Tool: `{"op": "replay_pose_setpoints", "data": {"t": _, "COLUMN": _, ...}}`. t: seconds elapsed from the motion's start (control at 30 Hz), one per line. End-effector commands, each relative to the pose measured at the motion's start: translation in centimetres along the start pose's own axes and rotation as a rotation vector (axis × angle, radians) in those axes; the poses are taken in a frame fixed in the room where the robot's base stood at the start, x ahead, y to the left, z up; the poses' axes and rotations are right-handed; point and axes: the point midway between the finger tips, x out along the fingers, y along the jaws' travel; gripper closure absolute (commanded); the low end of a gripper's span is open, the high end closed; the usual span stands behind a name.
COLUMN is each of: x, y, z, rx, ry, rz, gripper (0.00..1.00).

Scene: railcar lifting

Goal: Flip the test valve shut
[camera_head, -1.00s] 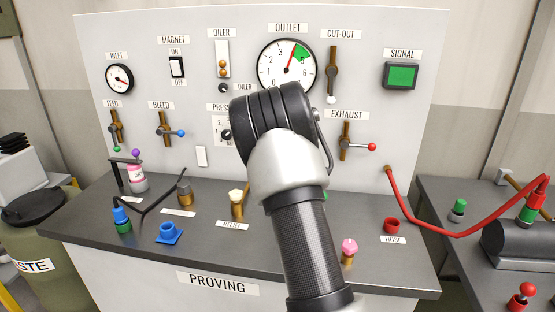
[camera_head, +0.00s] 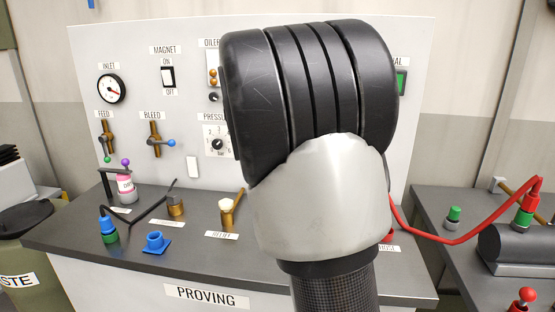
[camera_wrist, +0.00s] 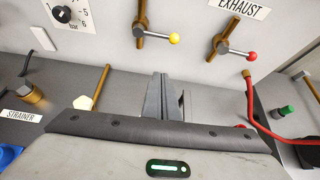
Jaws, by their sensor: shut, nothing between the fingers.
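In the wrist view a brass valve with a yellow-ball lever (camera_wrist: 174,38) is on the panel, left of the exhaust valve. Its lever points right, sloping slightly down. Its label is out of frame, so I cannot read whether it is the test valve. My gripper (camera_wrist: 163,82) is shut and empty, its fingertips below that valve in the picture and apart from its lever. In the head view my arm hides both the gripper and this valve.
The exhaust valve (camera_wrist: 221,42), with a red-ball lever, is close on the right. A red hose (camera_wrist: 256,115) hangs beyond it. The pressure knob (camera_wrist: 63,14) is at upper left. The bench holds a brass strainer (camera_wrist: 32,92) and a relief fitting (camera_head: 227,210).

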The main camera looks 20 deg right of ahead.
Motion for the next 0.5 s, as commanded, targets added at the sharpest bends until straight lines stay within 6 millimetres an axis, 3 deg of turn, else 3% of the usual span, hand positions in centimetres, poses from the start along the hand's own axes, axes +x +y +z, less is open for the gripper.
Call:
{"op": "replay_pose_setpoints", "data": {"t": 0.2, "x": -2.6, "y": 0.0, "z": 0.0, "rx": 0.000, "ry": 0.000, "rz": 0.001, "gripper": 1.00}}
{"op": "replay_pose_setpoints", "data": {"t": 0.5, "x": -3.0, "y": 0.0, "z": -0.1, "rx": -0.001, "ry": 0.001, "rz": 0.000, "gripper": 1.00}}
